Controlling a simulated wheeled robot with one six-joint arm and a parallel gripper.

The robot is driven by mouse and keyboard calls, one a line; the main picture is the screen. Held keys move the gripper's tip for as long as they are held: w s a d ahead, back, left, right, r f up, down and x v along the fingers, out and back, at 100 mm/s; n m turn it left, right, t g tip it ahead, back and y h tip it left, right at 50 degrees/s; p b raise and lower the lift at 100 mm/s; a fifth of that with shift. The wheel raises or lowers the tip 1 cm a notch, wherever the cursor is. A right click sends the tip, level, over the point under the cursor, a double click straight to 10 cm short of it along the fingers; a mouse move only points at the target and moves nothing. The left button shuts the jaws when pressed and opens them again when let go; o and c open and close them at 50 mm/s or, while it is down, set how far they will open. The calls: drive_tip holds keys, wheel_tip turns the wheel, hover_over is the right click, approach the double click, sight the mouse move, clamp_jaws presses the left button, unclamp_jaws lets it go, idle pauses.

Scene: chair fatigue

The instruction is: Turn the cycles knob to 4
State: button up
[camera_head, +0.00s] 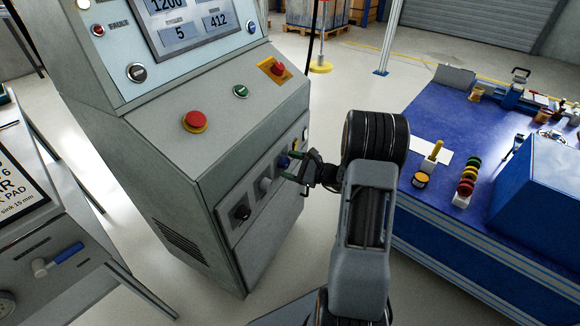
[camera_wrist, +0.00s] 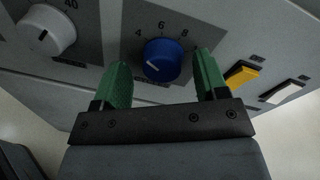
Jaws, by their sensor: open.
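The blue knob (camera_wrist: 166,55) sits on the console's front panel, with the printed numbers 4, 6 and 8 around its upper side. A short white mark shows at the lower left of its face; I cannot tell exactly which value it indicates. My gripper (camera_wrist: 161,61) is open, with one green finger on each side of the knob. Gaps show between the fingers and the knob. In the head view my gripper (camera_head: 293,165) is at the console's front, and the blue knob (camera_head: 284,161) is partly hidden behind it.
A white knob (camera_wrist: 45,31) marked 40 is left of the blue one. A yellow switch (camera_wrist: 242,74) and a white switch (camera_wrist: 283,91) are to the right. A red mushroom button (camera_head: 195,121) is on the console top. A blue workbench (camera_head: 440,215) stands right.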

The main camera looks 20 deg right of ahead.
drive_tip(key=p+v, duration=0.2)
drive_tip(key=v, duration=1.1)
drive_tip(key=shift+s+d+p, duration=0.25)
drive_tip(key=shift+s+p, duration=0.1)
drive_tip(key=shift+p, duration=0.05)
drive_tip(key=shift+r, duration=0.1)
drive_tip(key=s+a+r+n+g+p, duration=0.3)
drive_tip(key=a+r+n+g+p, duration=0.75)
drive_tip(key=a+r+p, duration=0.55)
drive_tip(key=s+a+r+n+h+p, duration=0.1)
drive_tip(key=s+r+n+h+p, duration=0.1)
drive_tip(key=r, duration=0.5)
drive_tip(key=s+a+r+n+h+p, duration=0.2)
drive_tip(key=r+n+h+p, duration=0.3)
drive_tip(key=r, duration=0.3)
drive_tip(key=s+a+r+n+h+p, duration=0.1)
drive_tip(key=s+r+n+h+p, duration=0.3)
drive_tip(key=r, duration=0.4)
drive_tip(key=shift+a+n+t+p, duration=0.2)
drive_tip(key=shift+n+t+p, duration=0.1)
drive_tip(key=shift+n+t, duration=0.2)
drive_tip(key=shift+c, duration=0.5)
